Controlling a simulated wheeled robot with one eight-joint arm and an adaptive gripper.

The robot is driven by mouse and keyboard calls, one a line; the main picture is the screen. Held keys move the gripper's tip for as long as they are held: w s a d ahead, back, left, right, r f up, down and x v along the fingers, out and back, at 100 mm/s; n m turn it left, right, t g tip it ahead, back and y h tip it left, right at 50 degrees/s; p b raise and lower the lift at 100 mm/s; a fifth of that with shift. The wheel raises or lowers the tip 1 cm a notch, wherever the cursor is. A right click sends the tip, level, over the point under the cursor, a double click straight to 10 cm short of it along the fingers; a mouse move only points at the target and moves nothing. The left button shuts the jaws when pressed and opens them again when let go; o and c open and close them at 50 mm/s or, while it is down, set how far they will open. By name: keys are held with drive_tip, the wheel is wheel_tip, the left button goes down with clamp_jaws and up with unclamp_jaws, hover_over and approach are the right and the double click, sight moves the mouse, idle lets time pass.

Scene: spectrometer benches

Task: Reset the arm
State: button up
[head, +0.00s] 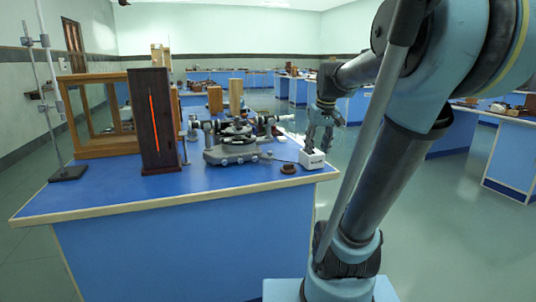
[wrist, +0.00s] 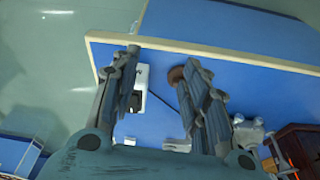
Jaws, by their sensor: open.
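My gripper (head: 324,136) hangs above the right end of the blue bench, its fingers pointing down. In the wrist view my gripper (wrist: 162,66) has its two fingers spread well apart, with nothing held between them. A small white box with dark markings (head: 312,160) stands on the bench just below the fingers. The white box also shows in the wrist view (wrist: 141,77), beside the left finger and partly hidden by it.
The blue bench (head: 190,205) also holds a spectrometer (head: 238,145), a dark lamp housing with a glowing red slit (head: 153,120), a wooden-framed case (head: 95,148) and a small brown round piece (head: 288,168). A metal stand (head: 68,172) is at left. Floor on the right (head: 420,210) is clear.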

drive_tip(key=s+f+m, duration=0.2)
drive_tip(key=s+f, duration=1.7)
drive_tip(key=s, duration=0.1)
drive_tip(key=shift+g+h, duration=0.3)
drive_tip(key=shift+g, duration=0.1)
drive_tip(key=shift+d, duration=0.1)
